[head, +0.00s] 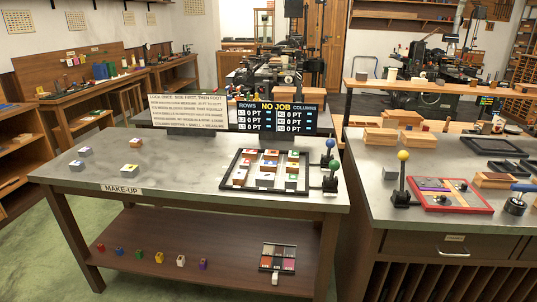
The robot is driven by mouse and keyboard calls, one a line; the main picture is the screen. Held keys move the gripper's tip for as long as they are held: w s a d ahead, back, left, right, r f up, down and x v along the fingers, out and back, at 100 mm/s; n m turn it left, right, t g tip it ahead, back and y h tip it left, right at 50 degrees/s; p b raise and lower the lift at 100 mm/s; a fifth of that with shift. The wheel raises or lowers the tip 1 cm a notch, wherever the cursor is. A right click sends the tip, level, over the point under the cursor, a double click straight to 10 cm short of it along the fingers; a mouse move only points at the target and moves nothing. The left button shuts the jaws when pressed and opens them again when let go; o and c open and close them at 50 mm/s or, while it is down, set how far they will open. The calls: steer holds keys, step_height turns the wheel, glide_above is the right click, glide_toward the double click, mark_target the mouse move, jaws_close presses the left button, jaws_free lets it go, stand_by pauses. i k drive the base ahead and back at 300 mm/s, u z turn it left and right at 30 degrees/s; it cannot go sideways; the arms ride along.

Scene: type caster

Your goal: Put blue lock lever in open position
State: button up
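A second lever with a green ball knob (335,165) stands just in front, on a dark base. Both levers look roughly upright; whether the blue one is locked or open I cannot tell. The tray holds several small blocks with coloured tops. My gripper is not in view.
The grey table top (180,190) is mostly clear left of the tray, with a few small blocks. A sign board and a "NO JOB" display (277,118) stand behind. On the right bench are a yellow-knobbed lever (403,156), a red-framed tray (416,201) and a blue-handled tool (524,187).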

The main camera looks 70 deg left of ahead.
mark_target(330, 143)
steer(key=u, duration=2.8)
steer(key=i, duration=1.6)
steer(key=z, duration=0.45)
steer(key=i, duration=0.8)
steer(key=z, duration=0.1)
